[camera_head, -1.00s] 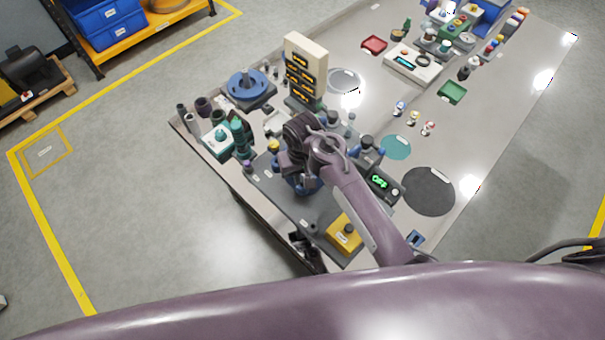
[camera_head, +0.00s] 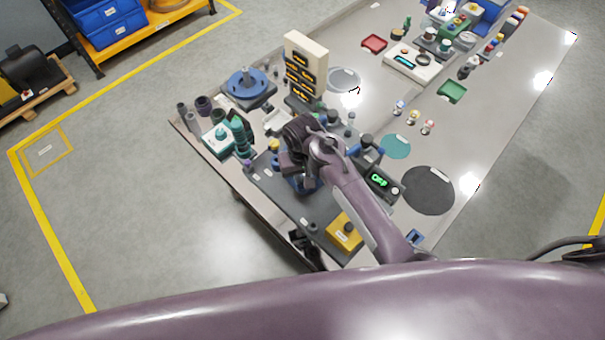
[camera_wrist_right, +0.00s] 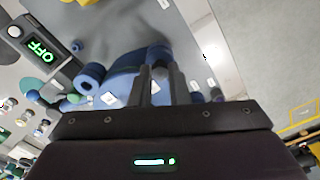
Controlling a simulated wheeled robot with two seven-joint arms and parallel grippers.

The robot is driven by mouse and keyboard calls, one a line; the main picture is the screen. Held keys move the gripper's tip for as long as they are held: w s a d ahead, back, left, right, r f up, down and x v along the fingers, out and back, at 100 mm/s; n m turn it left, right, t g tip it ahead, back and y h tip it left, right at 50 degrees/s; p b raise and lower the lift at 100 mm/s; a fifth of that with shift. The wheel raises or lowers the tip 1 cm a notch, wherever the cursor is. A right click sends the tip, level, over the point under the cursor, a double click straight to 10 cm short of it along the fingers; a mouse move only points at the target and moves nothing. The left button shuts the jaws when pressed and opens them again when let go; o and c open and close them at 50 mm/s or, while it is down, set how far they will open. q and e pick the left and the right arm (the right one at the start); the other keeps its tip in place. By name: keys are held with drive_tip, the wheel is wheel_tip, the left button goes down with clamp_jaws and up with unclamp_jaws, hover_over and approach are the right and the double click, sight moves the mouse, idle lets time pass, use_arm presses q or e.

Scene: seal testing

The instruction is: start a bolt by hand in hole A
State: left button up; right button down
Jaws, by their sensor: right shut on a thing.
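My right gripper (camera_head: 299,172) is over the dark work plate, above a blue fixture (camera_head: 305,187) that its arm partly covers. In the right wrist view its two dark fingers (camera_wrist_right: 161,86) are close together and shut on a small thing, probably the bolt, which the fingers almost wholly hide. The blue fixture (camera_wrist_right: 122,80) lies just beyond the fingertips there. I cannot tell whether the held thing touches it. No hole A label is readable. My left gripper is in neither view.
A small unit with a lit green display (camera_head: 380,180) and a yellow box (camera_head: 344,232) stand close to the arm. A teal bottle group (camera_head: 240,130), a blue round stand (camera_head: 247,84) and a tall pale rack (camera_head: 306,65) stand behind. Free table lies around the dark disc (camera_head: 428,190).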

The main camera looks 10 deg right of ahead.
drive_tip(key=shift+f, duration=0.1)
drive_tip(key=m, duration=0.4)
drive_tip(key=shift+s, duration=0.15)
drive_tip(key=shift+f+m, duration=0.1)
drive_tip(key=shift+m, duration=0.4)
drive_tip(key=m, duration=0.3)
drive_tip(key=shift+m, duration=0.8)
drive_tip(key=c, duration=1.3)
unclamp_jaws()
